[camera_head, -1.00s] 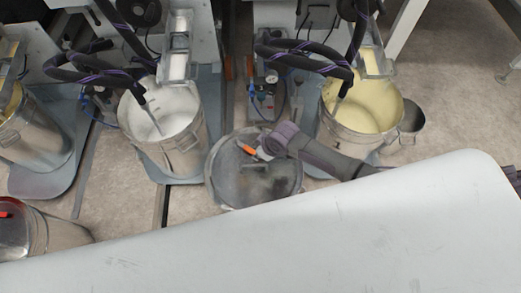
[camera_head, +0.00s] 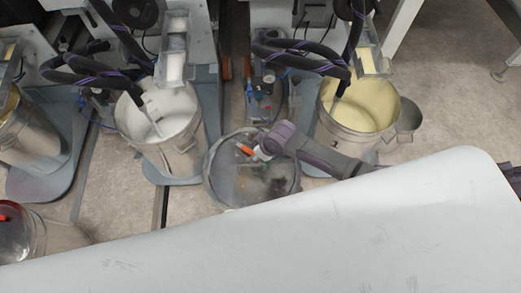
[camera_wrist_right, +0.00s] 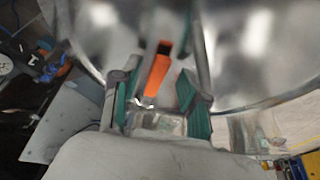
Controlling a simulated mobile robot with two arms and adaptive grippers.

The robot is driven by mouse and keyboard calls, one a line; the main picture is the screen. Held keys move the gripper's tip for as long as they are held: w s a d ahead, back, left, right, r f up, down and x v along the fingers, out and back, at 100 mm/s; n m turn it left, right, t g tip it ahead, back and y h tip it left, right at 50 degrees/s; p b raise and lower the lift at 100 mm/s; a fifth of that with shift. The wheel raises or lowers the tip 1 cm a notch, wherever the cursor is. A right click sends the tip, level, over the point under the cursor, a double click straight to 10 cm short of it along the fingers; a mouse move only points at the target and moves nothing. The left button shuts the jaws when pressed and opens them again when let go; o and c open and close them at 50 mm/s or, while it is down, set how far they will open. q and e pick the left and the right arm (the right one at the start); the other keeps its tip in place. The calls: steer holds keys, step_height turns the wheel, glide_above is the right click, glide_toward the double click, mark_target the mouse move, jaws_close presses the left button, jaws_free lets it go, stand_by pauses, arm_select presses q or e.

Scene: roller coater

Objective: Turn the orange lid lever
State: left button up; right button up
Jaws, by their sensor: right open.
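The orange lid lever (camera_head: 243,149) sits on the round grey metal lid (camera_head: 222,184) of a container in the middle of the head view. In the right wrist view the lever (camera_wrist_right: 157,68) points away between the fingers. My right gripper (camera_head: 258,153) is low over the lid, at the lever's near end. In the wrist view its green-padded fingers (camera_wrist_right: 157,100) are apart, one on each side of the lever. I cannot tell whether either pad touches it. My left gripper is not in view.
An open drum of white material (camera_head: 181,131) stands left of the lid, and one of yellow material (camera_head: 361,104) stands right. Dark hoses hang over both. A pale grey panel (camera_head: 300,235) fills the foreground. Another metal container (camera_head: 50,237) with a red part stands lower left.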

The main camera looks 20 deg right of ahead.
steer(key=v, duration=1.1)
steer(key=shift+r, duration=0.4)
